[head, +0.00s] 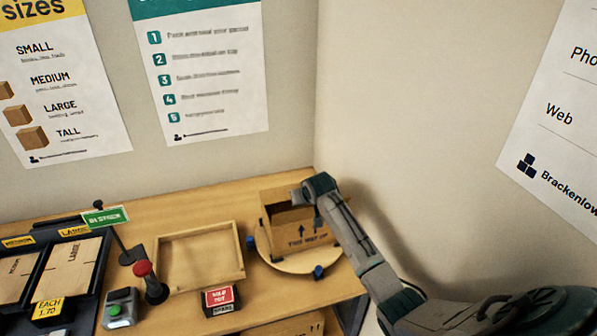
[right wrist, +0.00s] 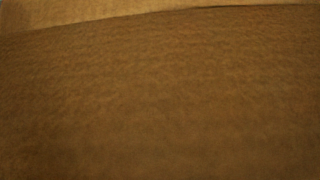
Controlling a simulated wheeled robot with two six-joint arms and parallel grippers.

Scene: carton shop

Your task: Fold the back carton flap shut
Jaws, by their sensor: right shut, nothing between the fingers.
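The brown carton (head: 300,238) stands on a round wooden turntable (head: 290,263) at the right end of the bench. Its top looks at least partly open, with a dark inside. A cardboard panel, seemingly the back flap (head: 275,195), shows at its rear edge; its exact angle is unclear. My right gripper (head: 305,200) is shut and empty, over the carton's top near the rear. Whether it touches the cardboard cannot be told. The right wrist view is filled by close brown cardboard (right wrist: 160,100), with a lighter strip along the top. My left gripper is not in view.
An empty wooden tray (head: 200,285) lies left of the turntable. A red "sold out" sign (head: 219,298), a red-topped button post (head: 150,280) and black bins of flat cartons (head: 70,275) stand farther left. Walls rise close behind and to the right.

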